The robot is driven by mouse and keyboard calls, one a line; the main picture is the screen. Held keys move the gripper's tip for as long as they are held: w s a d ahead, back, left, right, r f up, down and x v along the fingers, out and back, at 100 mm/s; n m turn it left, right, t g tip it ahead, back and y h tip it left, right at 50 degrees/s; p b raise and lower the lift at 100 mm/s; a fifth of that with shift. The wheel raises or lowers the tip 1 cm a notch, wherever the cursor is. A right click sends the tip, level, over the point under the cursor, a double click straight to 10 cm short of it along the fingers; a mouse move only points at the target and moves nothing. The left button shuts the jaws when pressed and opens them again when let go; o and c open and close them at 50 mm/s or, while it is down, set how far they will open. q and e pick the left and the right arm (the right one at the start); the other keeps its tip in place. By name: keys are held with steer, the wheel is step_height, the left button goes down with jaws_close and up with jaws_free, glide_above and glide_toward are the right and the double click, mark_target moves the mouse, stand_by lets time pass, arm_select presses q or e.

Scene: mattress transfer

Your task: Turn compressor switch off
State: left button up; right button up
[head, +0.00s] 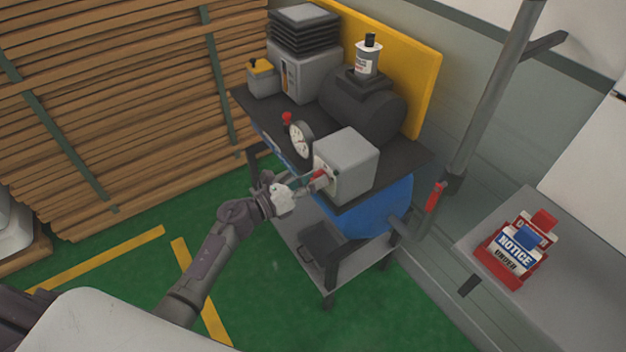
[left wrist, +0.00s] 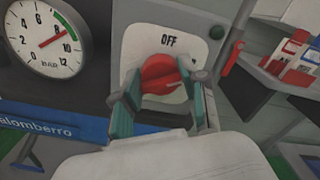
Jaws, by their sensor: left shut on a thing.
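The compressor switch is a red knob (left wrist: 160,72) on a pale plate on the front of a grey box (head: 352,162). The word OFF is printed above the knob in the left wrist view. The red knob also shows small in the head view (head: 320,174). My left gripper (left wrist: 167,88) has its green-padded fingers on either side of the knob and is shut on it. In the head view the left gripper (head: 312,183) reaches the front of the box. The knob's lower part is hidden by the gripper. My right gripper is not in view.
A pressure gauge (head: 300,138) stands left of the switch box. The compressor has a blue tank (head: 372,212) and a dark cylinder (head: 368,108) on top. Stacked boards (head: 110,110) are at the left. A grey table with a notice box (head: 515,250) stands right. Green floor is open in front.

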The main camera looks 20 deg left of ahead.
arm_select(q)
steer(key=shift+n, duration=0.4)
steer(key=n+p, duration=0.1)
steer(key=n, duration=0.4)
steer(key=n+p, duration=0.1)
steer(key=n, duration=0.5)
steer(key=shift+a+f, duration=0.1)
steer(key=shift+f, duration=0.1)
stand_by(0.5)
steer(key=o, duration=1.2)
steer(key=shift+c, duration=0.2)
steer(key=v, duration=1.2)
